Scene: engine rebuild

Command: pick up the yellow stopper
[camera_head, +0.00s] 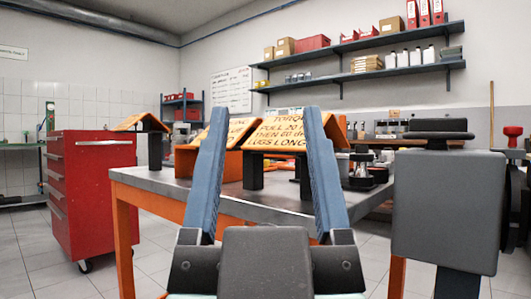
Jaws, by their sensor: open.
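I cannot make out a yellow stopper in this view. My gripper (265,110) is in the lower middle of the picture, its two long blue fingers standing up and spread wide apart. It is open, with nothing visible held between the fingers. Behind it is a workbench (160,184) with a grey top and orange legs. The fingers and gripper body hide part of the bench.
Orange lettered signs (283,132) on dark posts stand on the bench. Dark and metallic parts (361,170) stand at its right. A red drawer cabinet (95,190) on casters is at left. Wall shelves (400,70) hold boxes and binders. Tiled floor shows between cabinet and bench.

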